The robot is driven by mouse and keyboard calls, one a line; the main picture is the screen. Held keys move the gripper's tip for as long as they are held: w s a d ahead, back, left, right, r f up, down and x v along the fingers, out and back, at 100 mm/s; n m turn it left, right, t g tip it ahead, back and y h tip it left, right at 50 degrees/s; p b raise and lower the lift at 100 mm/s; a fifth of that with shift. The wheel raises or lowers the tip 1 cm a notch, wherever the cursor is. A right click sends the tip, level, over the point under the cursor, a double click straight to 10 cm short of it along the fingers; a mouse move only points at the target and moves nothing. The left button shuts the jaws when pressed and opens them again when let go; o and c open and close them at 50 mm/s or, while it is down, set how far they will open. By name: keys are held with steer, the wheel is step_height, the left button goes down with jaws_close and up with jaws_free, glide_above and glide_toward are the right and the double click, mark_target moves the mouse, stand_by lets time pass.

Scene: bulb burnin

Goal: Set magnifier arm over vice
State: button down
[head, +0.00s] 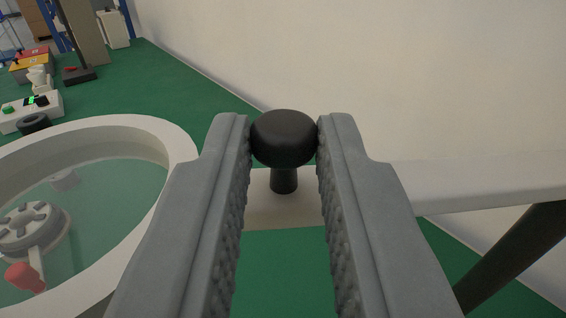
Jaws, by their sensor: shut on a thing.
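My gripper (284,145) is shut on a black knob (284,137) with a short dark stem. The knob stands up from the white magnifier arm (440,182), which runs off to the right behind my fingers. The round white magnifier ring (176,140) with its clear lens (105,205) is at the left, joined to the arm side. Through the lens I see a grey round part with slots (30,228) and a red-tipped handle (22,277); I cannot tell whether this is the vice.
A green bench top (160,85) meets a pale wall (350,60). At the far left stand a white box with a green button (30,112), a black ring (34,123), orange and red boxes (32,62) and a dark-based stand (80,76). A dark strut (515,255) is at the right.

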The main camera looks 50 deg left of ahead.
mark_target(291, 153)
steer(key=shift+s+d+n+g+y, duration=0.2)
steer(key=shift+d+n+g+y, duration=0.2)
steer(key=shift+d+g, duration=0.2)
steer(key=shift+s+d+n+g+y, duration=0.25)
steer(key=shift+d+n+g+y, duration=0.15)
steer(key=shift+d+g, duration=0.25)
steer(key=shift+s+d+n+g+y, duration=0.2)
steer(key=shift+d+n+g+y, duration=0.1)
steer(key=shift+d+n+g, duration=0.25)
steer(key=shift+r, duration=0.1)
steer(key=c, duration=1.3)
jaws_free()
steer(key=shift+d, duration=0.1)
step_height(291, 153, up, 10)
